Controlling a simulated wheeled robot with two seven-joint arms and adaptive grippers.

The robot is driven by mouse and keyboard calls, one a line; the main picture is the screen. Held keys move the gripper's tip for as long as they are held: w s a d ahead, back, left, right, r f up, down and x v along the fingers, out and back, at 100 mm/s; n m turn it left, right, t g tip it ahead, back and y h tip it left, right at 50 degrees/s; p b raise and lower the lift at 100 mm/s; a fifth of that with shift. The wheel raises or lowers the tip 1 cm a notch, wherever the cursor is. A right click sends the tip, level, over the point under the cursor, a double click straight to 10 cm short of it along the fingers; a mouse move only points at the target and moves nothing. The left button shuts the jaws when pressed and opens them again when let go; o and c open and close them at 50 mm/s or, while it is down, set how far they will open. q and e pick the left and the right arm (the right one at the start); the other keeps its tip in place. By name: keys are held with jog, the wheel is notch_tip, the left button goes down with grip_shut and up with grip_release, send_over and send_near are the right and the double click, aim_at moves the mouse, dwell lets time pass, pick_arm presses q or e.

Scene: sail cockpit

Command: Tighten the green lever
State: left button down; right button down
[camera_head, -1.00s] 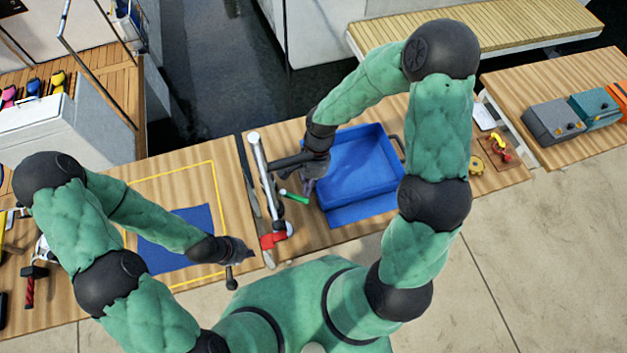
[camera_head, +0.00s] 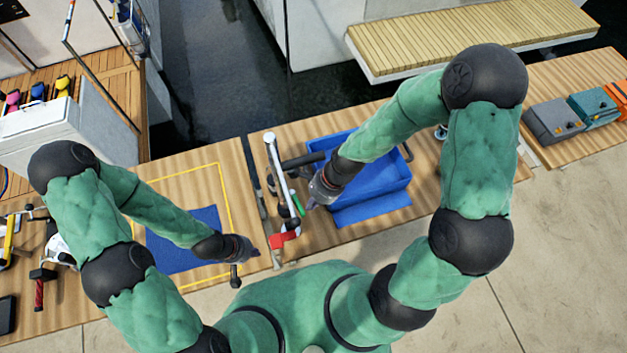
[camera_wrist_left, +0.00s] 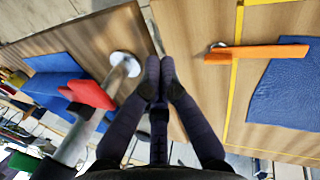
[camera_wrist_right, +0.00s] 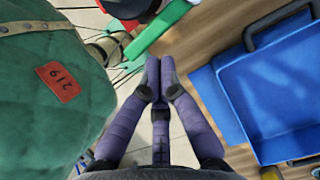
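The green lever (camera_head: 297,202) sits beside the white rail post in the head view, pointing toward the bench's near edge. It also shows in the right wrist view (camera_wrist_right: 150,36), just beyond my fingertips. My right gripper (camera_head: 311,204) is just right of the lever; its fingertips (camera_wrist_right: 158,62) are together and empty, with a small apparent gap to the lever. My left gripper (camera_head: 254,252) hovers near the bench's front edge, left of the rail; its fingertips (camera_wrist_left: 159,64) are together and empty.
A white rail (camera_head: 274,170) with a red part (camera_head: 284,239) stands between my grippers. A blue bin (camera_head: 385,185) is right of the right gripper. A blue mat (camera_head: 183,246) lies left. An orange bar (camera_wrist_left: 260,52) shows in the left wrist view.

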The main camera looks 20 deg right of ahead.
pick_arm(q)
jog(key=shift+d+r+p, duration=0.1)
jog(key=shift+r+p, duration=0.3)
pick_arm(e)
jog(key=shift+w, duration=0.85)
